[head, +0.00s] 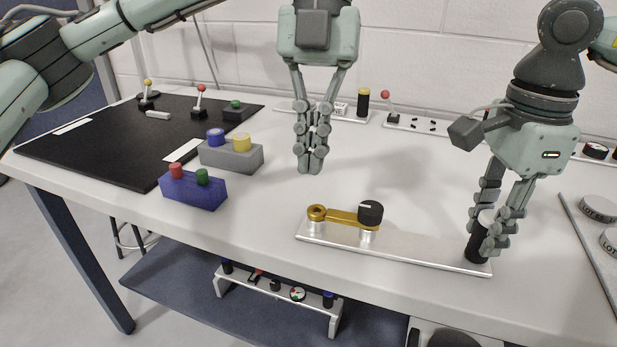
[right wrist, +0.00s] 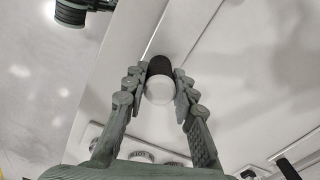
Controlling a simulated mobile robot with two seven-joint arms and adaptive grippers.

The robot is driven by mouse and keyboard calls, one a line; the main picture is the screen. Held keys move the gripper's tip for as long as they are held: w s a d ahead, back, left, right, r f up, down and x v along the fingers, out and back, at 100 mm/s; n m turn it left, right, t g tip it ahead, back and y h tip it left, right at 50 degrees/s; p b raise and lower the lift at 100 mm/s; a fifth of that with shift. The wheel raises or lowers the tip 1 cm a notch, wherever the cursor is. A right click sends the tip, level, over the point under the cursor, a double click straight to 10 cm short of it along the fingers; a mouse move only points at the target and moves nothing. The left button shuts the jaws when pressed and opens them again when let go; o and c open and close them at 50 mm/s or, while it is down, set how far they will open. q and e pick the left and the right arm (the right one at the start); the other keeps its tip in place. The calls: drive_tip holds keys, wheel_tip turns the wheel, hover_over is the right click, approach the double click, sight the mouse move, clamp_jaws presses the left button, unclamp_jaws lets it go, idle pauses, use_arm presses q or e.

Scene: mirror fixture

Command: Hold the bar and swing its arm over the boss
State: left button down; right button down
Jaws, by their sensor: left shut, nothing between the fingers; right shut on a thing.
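A flat silver plate (head: 420,250) lies near the table's front edge. On its left part a gold arm (head: 343,216) runs between a gold ring (head: 316,213) over one silver post (head: 314,229) and a black knob (head: 370,213) over another silver post (head: 368,235). I cannot tell which post is the boss. An upright black bar with a white top (head: 476,245) stands at the plate's right end. My right gripper (head: 486,248) is shut around it; the right wrist view shows the bar (right wrist: 160,68) between the fingers. My left gripper (head: 312,168) is shut and empty, behind and above the gold arm.
A blue block (head: 195,190) and a grey block (head: 230,157) with coloured knobs stand left of the plate. A black mat (head: 100,140) with small levers covers the table's left end. More fixtures line the back. A plate with round discs (head: 598,208) lies right. The table's middle is clear.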

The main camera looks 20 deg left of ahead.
idle(0.4)
drive_tip(key=c, duration=1.2)
unclamp_jaws()
drive_tip(key=shift+o, duration=0.2)
